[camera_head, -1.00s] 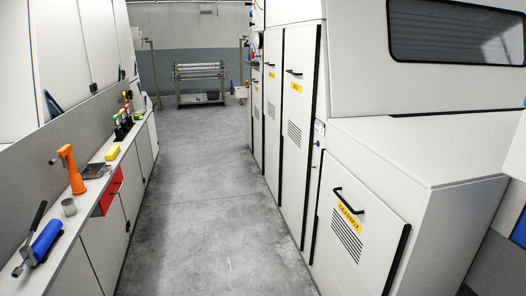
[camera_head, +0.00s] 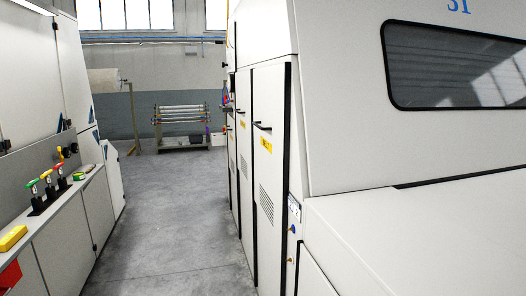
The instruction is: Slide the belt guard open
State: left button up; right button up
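No panel can be read for sure as the belt guard. On the right machine, a tall white panel (camera_head: 268,175) has a black handle (camera_head: 262,126), a yellow label (camera_head: 266,145) too small to read, and vent slots. It looks closed, with a black strip along its right edge. A narrower panel (camera_head: 244,130) behind it also has a yellow label and looks closed. Neither of my grippers is in view.
A grey floor aisle (camera_head: 170,220) runs clear between the machines. A left ledge holds several coloured-handled tools (camera_head: 48,185) and a yellow block (camera_head: 13,238). A roller rack (camera_head: 182,125) stands at the far end. A windowed white housing (camera_head: 455,68) fills the right.

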aim_at(268, 81)
jog(key=i+j+z, duration=0.3)
jog(key=i+j, duration=0.4)
jog(key=i, duration=0.15)
